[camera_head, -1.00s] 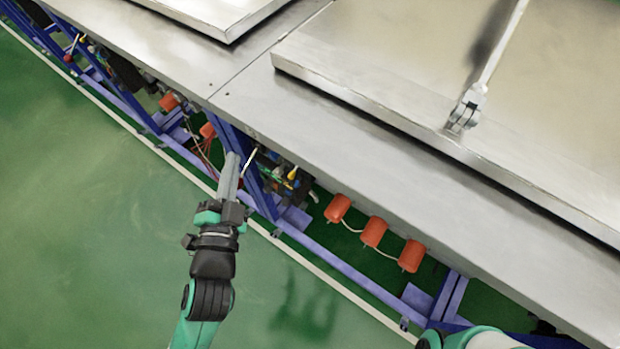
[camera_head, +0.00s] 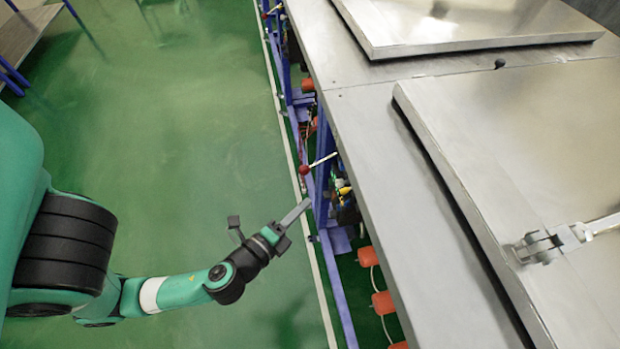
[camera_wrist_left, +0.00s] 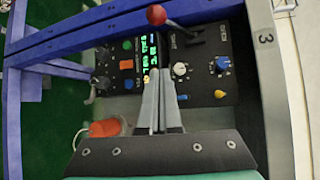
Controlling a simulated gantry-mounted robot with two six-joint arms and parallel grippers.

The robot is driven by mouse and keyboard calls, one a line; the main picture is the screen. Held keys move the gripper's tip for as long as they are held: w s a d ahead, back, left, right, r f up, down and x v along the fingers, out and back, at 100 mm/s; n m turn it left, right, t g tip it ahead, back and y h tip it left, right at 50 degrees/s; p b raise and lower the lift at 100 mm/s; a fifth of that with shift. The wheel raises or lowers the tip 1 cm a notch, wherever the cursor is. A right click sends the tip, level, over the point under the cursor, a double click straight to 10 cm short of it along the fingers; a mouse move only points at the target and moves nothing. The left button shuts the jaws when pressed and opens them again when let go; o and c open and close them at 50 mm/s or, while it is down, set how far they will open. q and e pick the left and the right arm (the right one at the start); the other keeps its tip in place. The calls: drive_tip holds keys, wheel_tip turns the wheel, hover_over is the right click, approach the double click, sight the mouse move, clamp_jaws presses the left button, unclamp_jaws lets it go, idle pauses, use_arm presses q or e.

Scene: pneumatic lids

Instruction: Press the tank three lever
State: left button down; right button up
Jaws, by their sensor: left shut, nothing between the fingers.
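The tank three lever is a metal rod with a red ball knob (camera_head: 303,170), sticking out from the tank's side under the steel top. In the left wrist view the red knob (camera_wrist_left: 156,14) is at the top, its rod running right to a black mount. My right gripper is out of view.
The steel tank top (camera_head: 385,200) overhangs the panel, with large lids (camera_head: 540,140) on it. Blue frame bars (camera_wrist_left: 100,35) cross the wrist view's upper left. Orange parts (camera_head: 382,302) hang below the edge.

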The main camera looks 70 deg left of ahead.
sight(321, 162)
use_arm(q)
drive_tip(key=w+a, duration=0.4)
drive_tip(key=a, duration=0.3)
drive_tip(key=shift+w+f, duration=0.35)
drive_tip(key=shift+a, duration=0.1)
